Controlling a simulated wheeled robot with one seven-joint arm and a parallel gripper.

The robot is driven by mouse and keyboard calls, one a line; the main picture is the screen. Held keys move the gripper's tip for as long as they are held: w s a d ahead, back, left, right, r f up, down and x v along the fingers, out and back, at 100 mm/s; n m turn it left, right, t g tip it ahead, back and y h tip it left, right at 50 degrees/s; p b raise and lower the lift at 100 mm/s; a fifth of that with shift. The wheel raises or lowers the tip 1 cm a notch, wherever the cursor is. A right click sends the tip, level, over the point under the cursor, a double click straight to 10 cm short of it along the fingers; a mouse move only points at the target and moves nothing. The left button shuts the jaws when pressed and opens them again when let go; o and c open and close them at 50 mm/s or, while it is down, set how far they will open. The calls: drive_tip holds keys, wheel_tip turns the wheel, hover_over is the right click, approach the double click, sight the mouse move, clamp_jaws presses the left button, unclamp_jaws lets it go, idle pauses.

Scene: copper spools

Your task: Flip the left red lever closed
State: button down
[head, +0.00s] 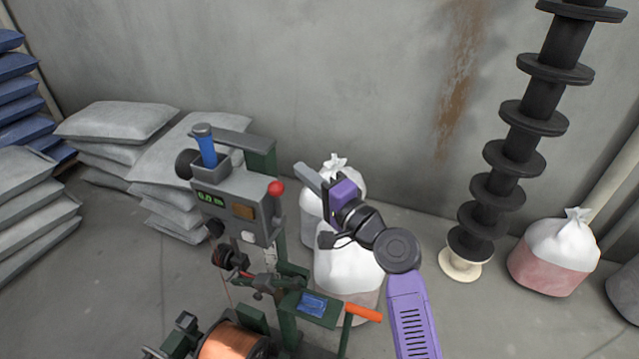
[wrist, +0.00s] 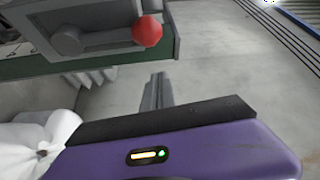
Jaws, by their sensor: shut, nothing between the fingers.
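A grey-green winding machine (head: 236,208) stands left of centre in the head view. A red ball knob (head: 276,187) sits at the upper right of its box. The red ball also shows large near the top of the wrist view (wrist: 147,31), on the end of a grey rod. My gripper (head: 303,172) is right of the red ball, apart from it, with shut, empty fingers. In the wrist view the fingertips (wrist: 158,80) lie below the red ball and do not visibly touch it. A smaller red part (head: 246,275) shows lower on the machine, partly hidden.
White sacks (head: 346,261) stand behind and below my gripper. An orange handle (head: 364,313) sticks out at the machine's lower right. A copper spool (head: 233,343) is at the bottom. A stack of black spools (head: 525,138) rises at right. Grey bags (head: 118,120) lie left.

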sight(274, 196)
drive_tip(key=shift+s+a+f+p, duration=0.15)
drive_tip(key=shift+s+a+p, duration=0.3)
drive_tip(key=shift+s+a, duration=0.25)
drive_tip(key=shift+s+a+f+p, duration=0.1)
drive_tip(key=shift+s+a+p, duration=0.3)
drive_tip(key=shift+s+a, duration=0.25)
drive_tip(key=shift+s+d+f+b, duration=0.1)
drive_tip(key=shift+s+b, duration=0.05)
drive_tip(key=shift+b, duration=0.25)
drive_tip(key=s+n+y+b, duration=0.1)
drive_tip(key=n+b, duration=0.1)
drive_tip(key=b, duration=0.3)
drive_tip(key=s+a+n+y+b, duration=0.1)
drive_tip(key=n+b, duration=0.1)
drive_tip(key=b, duration=0.3)
drive_tip(key=s+f+n+y+b, duration=0.1)
drive_tip(key=s+n+b, duration=0.1)
drive_tip(key=b, duration=0.4)
drive_tip(key=shift+s+a, duration=0.1)
drive_tip(key=shift+a, duration=0.15)
drive_tip(key=s+a+f+n+g+y+b, duration=0.2)
drive_tip(key=n+b, duration=1)
drive_tip(key=b, duration=1.4)
drive_tip(key=s+f+g+y, duration=0.1)
drive_tip(key=s+f+y, duration=0.1)
drive_tip(key=s+y, duration=0.1)
drive_tip(key=shift+s+f+g+y, duration=0.15)
drive_tip(key=shift+s+g+y, duration=0.15)
drive_tip(key=shift+s, duration=0.05)
